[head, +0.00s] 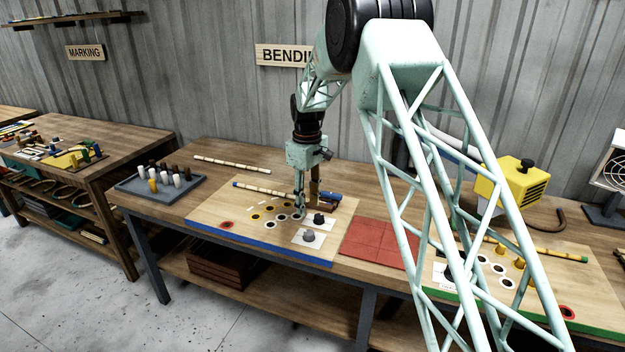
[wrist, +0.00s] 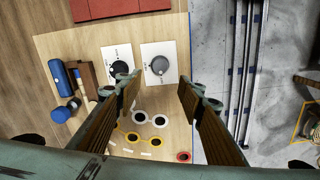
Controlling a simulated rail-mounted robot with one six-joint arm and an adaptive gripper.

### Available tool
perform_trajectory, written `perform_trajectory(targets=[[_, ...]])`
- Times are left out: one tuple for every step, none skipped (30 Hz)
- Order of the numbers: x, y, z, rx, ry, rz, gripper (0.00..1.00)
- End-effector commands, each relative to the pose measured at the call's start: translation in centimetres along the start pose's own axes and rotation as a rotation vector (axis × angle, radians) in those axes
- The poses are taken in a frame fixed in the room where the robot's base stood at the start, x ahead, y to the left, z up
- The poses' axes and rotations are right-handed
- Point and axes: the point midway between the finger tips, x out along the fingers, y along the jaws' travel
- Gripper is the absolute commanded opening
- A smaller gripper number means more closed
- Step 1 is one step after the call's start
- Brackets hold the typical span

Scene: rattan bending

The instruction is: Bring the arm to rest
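My gripper (head: 300,205) points down over the left bending board (head: 215,213), which has a blue front edge. In the wrist view my gripper (wrist: 157,86) has its two fingers apart, with nothing held between them. Two knobs on white cards show past the fingertips, a black knob (wrist: 119,68) and a grey knob (wrist: 160,65). Ringed holes (wrist: 140,118) in the board show between and below the fingers. A brown wooden block (wrist: 88,80) and a blue tool (wrist: 62,76) lie to the left of the fingers. I cannot tell the exact height of the fingertips above the board.
A grey tray (head: 130,190) with several pegs stands at the left of the bench. A rattan pole (head: 232,163) lies at the back. A red mat (head: 375,243) separates this board from a green-edged board (head: 590,290) with a yellow machine (head: 515,183) behind it.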

Motion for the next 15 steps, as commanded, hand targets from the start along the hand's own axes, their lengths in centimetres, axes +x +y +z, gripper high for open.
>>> perform_trajectory(targets=[[-0.2,0.0,0.1,0.002,0.001,0.001,0.36],[-0.4,0.0,0.2,0.004,0.002,0.001,0.36],[-0.7,0.0,0.4,0.008,0.002,0.002,0.36],[-0.9,0.0,0.6,0.011,0.003,0.003,0.36],[-1.2,-0.1,0.7,0.014,0.004,0.004,0.36],[-1.7,-0.1,1.0,0.020,0.006,0.005,0.36],[-2.1,-0.1,1.2,0.024,0.008,0.006,0.36],[-2.5,-0.1,1.4,0.029,0.009,0.007,0.36],[-3.1,-0.2,1.8,0.036,0.011,0.009,0.36],[-3.6,-0.2,2.1,0.041,0.012,0.010,0.36],[-4.0,-0.3,2.5,0.047,0.014,0.012,0.36],[-4.7,-0.4,2.9,0.056,0.016,0.014,0.36],[-5.3,-0.5,3.2,0.063,0.019,0.015,0.36],[-5.8,-0.6,3.6,0.070,0.020,0.016,0.36],[-6.5,-0.7,4.1,0.079,0.022,0.019,0.36]])
